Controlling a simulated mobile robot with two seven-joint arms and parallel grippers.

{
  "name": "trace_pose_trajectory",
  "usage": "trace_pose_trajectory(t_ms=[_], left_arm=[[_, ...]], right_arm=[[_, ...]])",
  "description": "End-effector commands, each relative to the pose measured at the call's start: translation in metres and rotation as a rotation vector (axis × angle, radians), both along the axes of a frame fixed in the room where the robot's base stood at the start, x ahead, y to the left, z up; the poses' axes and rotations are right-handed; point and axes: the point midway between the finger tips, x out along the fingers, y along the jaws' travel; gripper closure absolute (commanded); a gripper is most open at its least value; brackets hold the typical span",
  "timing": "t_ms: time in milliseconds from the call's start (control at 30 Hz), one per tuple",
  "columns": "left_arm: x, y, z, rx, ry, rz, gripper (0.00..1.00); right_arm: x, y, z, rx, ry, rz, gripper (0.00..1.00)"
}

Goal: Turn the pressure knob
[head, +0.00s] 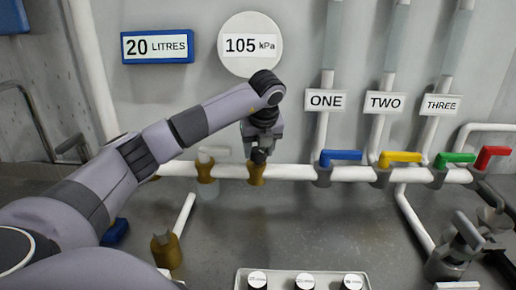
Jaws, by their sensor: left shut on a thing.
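My left gripper (261,156) reaches down from above onto a brass fitting (256,175) on the white horizontal pipe, below the round pressure gauge. It is shut on what appears to be the pressure knob on top of this fitting. The fingers mostly hide the knob, so its turn angle cannot be told. The round white pressure gauge (235,45) on the wall reads 105 kPa.
A blue-framed sign (157,46) reads 20 LITRES. To the right are blue (341,155), yellow (400,157), green (455,158) and red (492,156) lever valves. A brass valve (207,172) stands just left of my gripper. A tray (242,281) with labelled caps is at the front.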

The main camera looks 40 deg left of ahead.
Motion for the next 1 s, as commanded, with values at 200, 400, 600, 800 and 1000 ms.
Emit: trace_pose_trajectory(t_ms=[200, 400, 600, 800, 1000], left_arm=[[0.0021, -0.0014, 0.0008, -0.001, -0.002, 0.198, 0.8], [0.0027, -0.0012, 0.001, -0.001, -0.003, 0.351, 0.8], [0.0032, -0.0011, 0.0007, -0.001, -0.002, 0.458, 0.8], [0.0036, -0.0011, 0.0007, -0.002, -0.003, 0.516, 0.8], [0.0035, -0.001, 0.0007, -0.001, -0.002, 0.536, 0.8]], right_arm=[[0.0001, 0.0, 0.0003, 0.0, 0.0, 0.0, 1.0], [0.0001, 0.0, 0.0003, 0.0, 0.0, 0.0, 1.0], [0.0, 0.0, 0.0004, 0.0, 0.0, 0.0, 1.0], [0.0, 0.0, 0.0004, 0.0, 0.0, 0.0, 1.0], [0.0, 0.0, 0.0003, 0.0, 0.0, 0.0, 1.0]])
